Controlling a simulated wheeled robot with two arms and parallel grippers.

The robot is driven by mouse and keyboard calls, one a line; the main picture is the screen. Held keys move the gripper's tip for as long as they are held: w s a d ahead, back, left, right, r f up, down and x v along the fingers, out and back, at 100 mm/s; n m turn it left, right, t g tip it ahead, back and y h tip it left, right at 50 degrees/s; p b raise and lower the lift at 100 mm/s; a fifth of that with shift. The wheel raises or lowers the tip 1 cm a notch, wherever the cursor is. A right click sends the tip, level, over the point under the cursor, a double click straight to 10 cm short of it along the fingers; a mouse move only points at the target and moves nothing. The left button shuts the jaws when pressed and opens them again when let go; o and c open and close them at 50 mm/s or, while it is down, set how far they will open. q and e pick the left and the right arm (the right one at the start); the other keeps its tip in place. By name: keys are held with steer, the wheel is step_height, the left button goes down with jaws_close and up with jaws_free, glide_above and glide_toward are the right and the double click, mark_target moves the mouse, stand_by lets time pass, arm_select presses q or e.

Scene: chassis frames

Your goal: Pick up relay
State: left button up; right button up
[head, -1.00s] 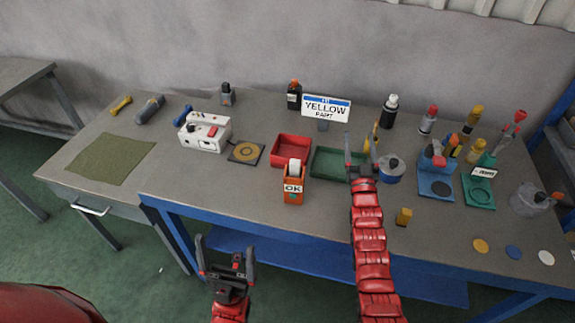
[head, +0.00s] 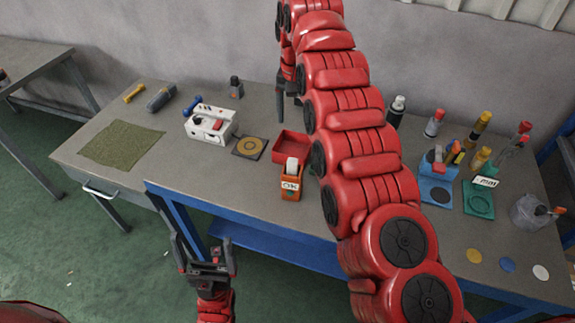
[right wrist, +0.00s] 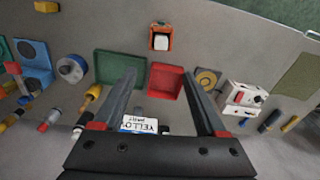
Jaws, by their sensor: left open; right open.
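I cannot tell for sure which object is the relay. My right gripper (head: 289,105) is open and empty, above the back of the bench. In the right wrist view its open fingers (right wrist: 158,72) show against the red tray (right wrist: 165,80) and the green tray (right wrist: 120,66). My left gripper (head: 203,243) is open and empty, in front of the bench's front edge.
Bottles, tools and a blue stand (head: 435,188) crowd the right. A green cloth (head: 121,146) lies far left.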

steer(key=f, duration=0.2)
steer(key=f+p, duration=0.1)
steer(key=f, duration=0.1)
steer(key=s+f+p, duration=0.1)
steer(key=f, duration=0.1)
steer(key=shift+f, duration=0.25)
glide_above(292, 161)
steer(key=f, duration=0.3)
steer(key=s+f, duration=0.1)
steer(key=f, duration=0.1)
steer(key=shift+d, duration=0.2)
steer(key=f+p, duration=0.2)
steer(key=shift+w+a+f+p, duration=0.15)
steer(key=shift+w+f+p, duration=0.05)
steer(key=shift+w+p, duration=0.1)
steer(key=shift+w+f, duration=0.15)
steer(key=shift+f, duration=1.3)
jaws_close()
